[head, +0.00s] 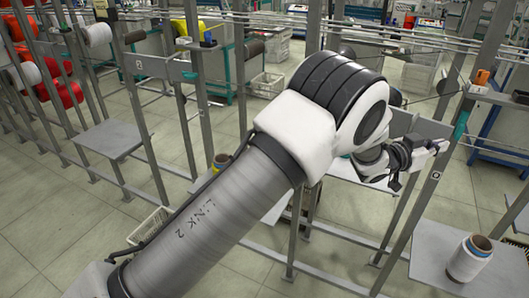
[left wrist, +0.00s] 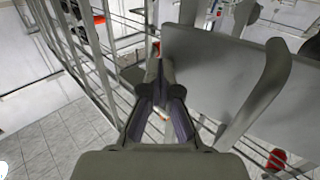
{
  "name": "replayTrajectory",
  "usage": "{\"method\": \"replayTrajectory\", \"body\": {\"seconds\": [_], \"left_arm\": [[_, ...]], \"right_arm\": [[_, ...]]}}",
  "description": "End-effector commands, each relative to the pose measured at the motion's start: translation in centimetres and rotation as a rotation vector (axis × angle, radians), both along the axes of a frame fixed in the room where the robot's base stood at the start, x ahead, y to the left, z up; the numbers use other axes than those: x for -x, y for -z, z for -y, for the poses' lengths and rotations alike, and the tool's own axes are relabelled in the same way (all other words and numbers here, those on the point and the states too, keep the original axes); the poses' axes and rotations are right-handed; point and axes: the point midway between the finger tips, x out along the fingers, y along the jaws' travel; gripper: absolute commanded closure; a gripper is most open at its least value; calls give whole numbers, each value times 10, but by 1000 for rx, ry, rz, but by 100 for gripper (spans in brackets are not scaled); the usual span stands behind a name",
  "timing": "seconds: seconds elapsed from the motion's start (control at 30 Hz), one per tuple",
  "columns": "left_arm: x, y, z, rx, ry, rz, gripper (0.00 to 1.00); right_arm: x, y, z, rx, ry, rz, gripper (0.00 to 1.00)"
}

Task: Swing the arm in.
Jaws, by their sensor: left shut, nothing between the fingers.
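My left arm crosses the middle of the head view, and its gripper (head: 428,150) is beside a grey upright post of the winding frame (head: 432,187). In the left wrist view the gripper (left wrist: 158,72) is shut and empty, with the dark fingers together. A broad grey plate (left wrist: 205,75) fills the right of that view, with a curved grey piece (left wrist: 262,95) in front of it. I cannot tell which part is the arm to swing. I cannot tell whether the fingertips touch anything. My right gripper is not in view.
A white bobbin (head: 467,261) stands on a grey shelf (head: 428,262) at the right. Another grey shelf (head: 108,139) is at the left. Several posts and rails crowd the reach space. Tiled floor (head: 60,225) is clear at the lower left.

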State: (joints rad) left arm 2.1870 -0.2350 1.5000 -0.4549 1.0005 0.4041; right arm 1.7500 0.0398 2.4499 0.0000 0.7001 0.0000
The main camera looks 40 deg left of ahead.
Motion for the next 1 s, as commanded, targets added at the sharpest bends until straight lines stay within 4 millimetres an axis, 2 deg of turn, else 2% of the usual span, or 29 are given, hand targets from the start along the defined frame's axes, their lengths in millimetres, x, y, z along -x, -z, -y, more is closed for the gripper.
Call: {"method": "replayTrajectory", "body": {"seconds": [0.1, 0.3, 1.0], "left_arm": [[-19, 0, 0, 2, 1, 3, 100], [-38, 0, 1, 1, 2, 2, 100], [-43, 0, 0, -1, 4, 1, 100]], "right_arm": [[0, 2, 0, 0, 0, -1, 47], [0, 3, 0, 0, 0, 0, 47], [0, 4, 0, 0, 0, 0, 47]]}}
